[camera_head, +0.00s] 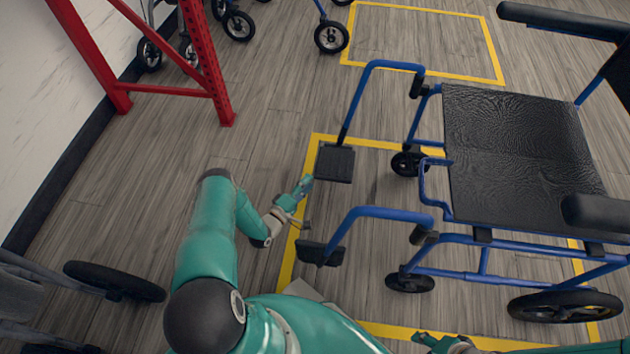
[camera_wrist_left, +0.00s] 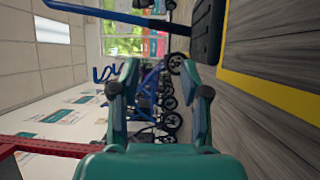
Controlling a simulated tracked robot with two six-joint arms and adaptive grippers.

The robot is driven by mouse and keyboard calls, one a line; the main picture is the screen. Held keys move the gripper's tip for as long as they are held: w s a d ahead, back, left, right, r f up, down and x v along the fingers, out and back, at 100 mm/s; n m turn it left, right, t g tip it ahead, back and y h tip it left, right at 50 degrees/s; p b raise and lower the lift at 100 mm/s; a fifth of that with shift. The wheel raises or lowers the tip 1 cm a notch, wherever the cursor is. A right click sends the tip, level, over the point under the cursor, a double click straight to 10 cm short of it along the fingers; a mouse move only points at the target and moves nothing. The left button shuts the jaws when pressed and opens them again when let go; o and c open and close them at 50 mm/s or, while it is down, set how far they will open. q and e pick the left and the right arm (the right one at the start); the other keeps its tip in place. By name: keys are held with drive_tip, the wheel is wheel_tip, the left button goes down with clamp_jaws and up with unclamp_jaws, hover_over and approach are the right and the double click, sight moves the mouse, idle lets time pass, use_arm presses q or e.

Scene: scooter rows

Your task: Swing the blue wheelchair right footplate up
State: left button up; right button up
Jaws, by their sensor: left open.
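The blue wheelchair (camera_head: 520,150) faces left at the right of the head view. Its right footplate (camera_head: 335,163) is the farther black plate, on a blue hanger tube, and its broad top face shows, so it looks folded down. My left gripper (camera_head: 302,203) is open and empty, just left of and nearer than this plate, apart from it. In the left wrist view a black plate (camera_wrist_left: 208,28), seemingly the same footplate, stands beyond the open fingers (camera_wrist_left: 160,97) at upper right. Part of my right gripper (camera_head: 440,343) shows at the bottom edge; its jaws are unclear.
The left footplate (camera_head: 320,253) is close below my left gripper. Yellow floor lines (camera_head: 290,245) frame the wheelchair. A red rack post (camera_head: 205,60) stands at upper left near the wall. Wood floor between is clear.

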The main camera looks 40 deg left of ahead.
use_arm(q)
drive_tip(key=s+a+f+n+y+b, duration=0.1)
drive_tip(key=s+a+f+y+b, duration=0.2)
drive_tip(key=f, duration=0.5)
drive_tip(key=shift+g+h, duration=0.4)
drive_tip(key=shift+h, duration=0.3)
drive_tip(key=w+b, duration=0.2)
drive_tip(key=w, duration=0.2)
drive_tip(key=w+a+b, duration=0.1)
drive_tip(key=w+b, duration=0.1)
drive_tip(key=w, duration=0.3)
drive_tip(key=w+a+b, duration=0.1)
drive_tip(key=w, duration=0.4)
drive_tip(key=shift+w+b, duration=0.25)
drive_tip(key=shift+b, duration=0.15)
drive_tip(key=shift+w+r, duration=0.1)
drive_tip(key=shift+w, duration=0.1)
use_arm(e)
wheel_tip(320, 180, down, 11)
drive_tip(key=shift+r, duration=0.15)
use_arm(q)
clamp_jaws()
